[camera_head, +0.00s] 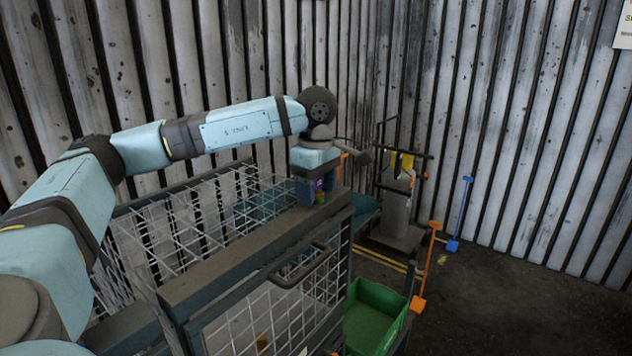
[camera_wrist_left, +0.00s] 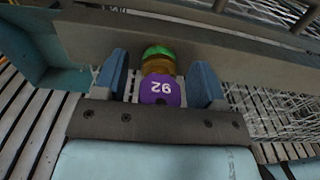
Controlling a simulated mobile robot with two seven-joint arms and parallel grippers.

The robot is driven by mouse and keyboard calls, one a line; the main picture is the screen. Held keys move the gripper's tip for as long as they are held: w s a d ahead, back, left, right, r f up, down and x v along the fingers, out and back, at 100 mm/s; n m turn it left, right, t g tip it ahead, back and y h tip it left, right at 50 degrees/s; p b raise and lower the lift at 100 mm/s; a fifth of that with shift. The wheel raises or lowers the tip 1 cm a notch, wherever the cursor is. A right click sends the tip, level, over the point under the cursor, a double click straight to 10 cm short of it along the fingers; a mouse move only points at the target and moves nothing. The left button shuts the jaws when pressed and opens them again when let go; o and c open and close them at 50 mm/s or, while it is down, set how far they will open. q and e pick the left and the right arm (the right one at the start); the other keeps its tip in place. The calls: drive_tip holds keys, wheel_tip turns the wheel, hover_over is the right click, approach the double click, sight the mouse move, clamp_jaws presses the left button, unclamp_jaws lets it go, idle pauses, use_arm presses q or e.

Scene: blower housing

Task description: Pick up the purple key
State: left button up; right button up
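A purple piece (camera_wrist_left: 160,90) marked 92, which I take to be the purple key, sits between the two blue fingers of my left gripper (camera_wrist_left: 161,84) in the left wrist view. A gap shows on each side of it, so the fingers are open around it and apart from it. A brown-gold piece (camera_wrist_left: 158,67) and a green piece (camera_wrist_left: 158,51) show just beyond it. In the head view my left gripper (camera_head: 316,190) points down at the top beam of the mesh cage, and a bit of purple (camera_head: 319,184) shows between its fingers. My right gripper is not in view.
The mesh cage (camera_head: 250,259) with a dark beam and handle (camera_head: 300,266) fills the middle. A green bin (camera_head: 374,318) stands right of it. An orange tool (camera_head: 427,265), a blue tool (camera_head: 461,215) and a grey stand (camera_head: 396,210) are further right. The floor at right is clear.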

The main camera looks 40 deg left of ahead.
use_arm(q)
drive_tip(key=c, duration=0.9)
drive_tip(key=shift+o, duration=0.2)
drive_tip(key=shift+r, duration=0.2)
